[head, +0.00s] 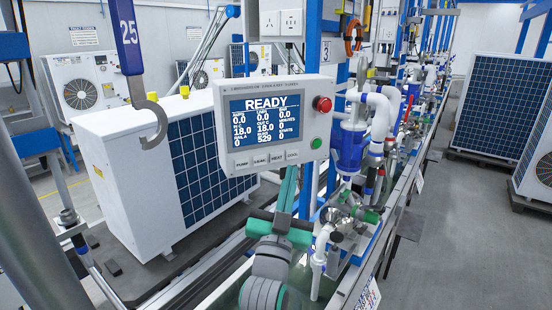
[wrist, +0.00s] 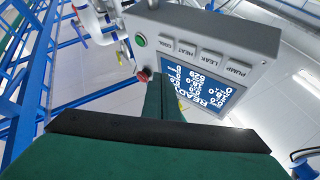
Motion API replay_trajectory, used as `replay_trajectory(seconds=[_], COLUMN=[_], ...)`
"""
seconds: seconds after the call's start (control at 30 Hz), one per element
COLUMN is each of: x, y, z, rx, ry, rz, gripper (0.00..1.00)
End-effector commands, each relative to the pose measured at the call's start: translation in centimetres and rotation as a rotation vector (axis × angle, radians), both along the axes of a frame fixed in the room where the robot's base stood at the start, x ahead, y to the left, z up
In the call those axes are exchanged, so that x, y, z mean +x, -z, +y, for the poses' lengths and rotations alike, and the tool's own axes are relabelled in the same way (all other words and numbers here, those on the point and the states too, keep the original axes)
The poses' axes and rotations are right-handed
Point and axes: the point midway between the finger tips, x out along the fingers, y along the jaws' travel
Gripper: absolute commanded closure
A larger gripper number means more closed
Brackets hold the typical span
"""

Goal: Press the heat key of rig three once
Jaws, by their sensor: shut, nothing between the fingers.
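A grey control box (head: 270,125) shows a blue screen (head: 265,120) reading READY, with a row of four keys below it. The heat key (head: 276,159) is third from the left, between the leak key (head: 260,161) and the cool key (head: 293,155). In the wrist view the box is upside down, and the heat key (wrist: 184,50) is uncovered. My gripper (head: 289,174) is shut and empty, its green fingers just under the cool key in the head view. The fingers (wrist: 161,80) overlap the box's face in the wrist view. I cannot tell their gap from it.
A red knob (head: 322,104) and a green button (head: 316,143) sit on the box's right side. Blue and white piping (head: 350,145) stands close on the right. A white unit (head: 130,170) stands behind the box. A hook with a blue tag (head: 126,35) hangs at left.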

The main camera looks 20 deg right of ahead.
Motion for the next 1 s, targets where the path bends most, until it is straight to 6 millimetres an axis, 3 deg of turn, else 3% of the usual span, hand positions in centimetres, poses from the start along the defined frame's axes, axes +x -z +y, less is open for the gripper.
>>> replay_trajectory(seconds=[0.4,1.0], x=[4.4,5.1], y=[0.0,0.0], z=[0.8,0.8], rx=[-0.001,-0.001], ry=[-0.002,0.000], rz=[0.001,0.000], gripper=[1.00,1.00])
